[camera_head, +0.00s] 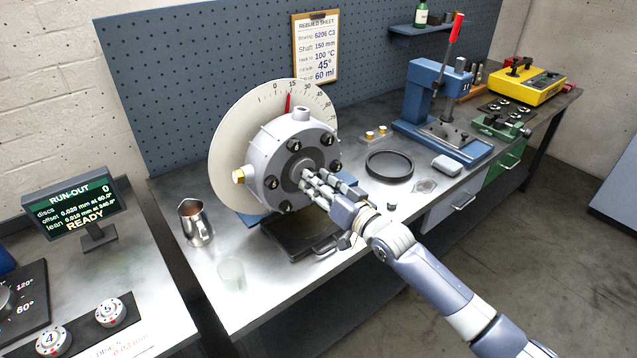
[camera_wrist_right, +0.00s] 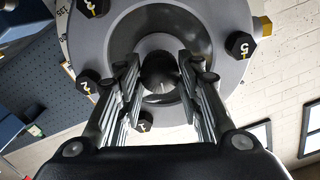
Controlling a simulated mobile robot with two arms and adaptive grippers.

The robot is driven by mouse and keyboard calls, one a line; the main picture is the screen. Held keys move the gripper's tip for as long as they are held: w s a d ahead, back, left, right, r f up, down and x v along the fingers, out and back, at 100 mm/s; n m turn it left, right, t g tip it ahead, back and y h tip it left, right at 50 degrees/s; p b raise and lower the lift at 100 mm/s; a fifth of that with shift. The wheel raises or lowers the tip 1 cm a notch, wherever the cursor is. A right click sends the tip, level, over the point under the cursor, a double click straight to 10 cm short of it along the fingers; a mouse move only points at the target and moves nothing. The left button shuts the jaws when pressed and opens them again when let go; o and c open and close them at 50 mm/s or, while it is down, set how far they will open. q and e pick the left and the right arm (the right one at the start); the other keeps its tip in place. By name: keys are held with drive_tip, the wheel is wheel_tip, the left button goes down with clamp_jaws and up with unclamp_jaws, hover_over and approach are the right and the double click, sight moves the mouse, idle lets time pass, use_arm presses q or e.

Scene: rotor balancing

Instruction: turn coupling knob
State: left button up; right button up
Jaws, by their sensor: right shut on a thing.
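The coupling knob (camera_wrist_right: 160,72) is a dark round knob at the centre of the grey rotor housing (camera_head: 262,153). Numbered black bolts (camera_head: 296,146) ring the housing's face. My right gripper (camera_head: 309,181) reaches the centre of the face from the lower right. In the right wrist view its two fingers (camera_wrist_right: 160,85) stand on either side of the knob and are shut on it. In the head view the fingers hide most of the knob. A white dial (camera_head: 232,122) with a red pointer (camera_head: 288,103) near 15 stands behind the housing. My left gripper is not in view.
A metal jug (camera_head: 195,224) and a clear glass (camera_head: 231,273) stand left of the rotor. A black round tray (camera_head: 389,166) and a blue press (camera_head: 437,95) stand to the right. A run-out display (camera_head: 78,208) reads READY.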

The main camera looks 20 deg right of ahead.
drive_tip(key=shift+f+n, duration=0.1)
drive_tip(key=shift+n, duration=0.9)
drive_tip(key=o, duration=1.1)
drive_tip(key=shift+c, duration=0.2)
drive_tip(key=shift+s, duration=0.1)
drive_tip(key=v, duration=1.1)
drive_tip(key=shift+s+d, duration=0.15)
drive_tip(key=shift+s, duration=0.25)
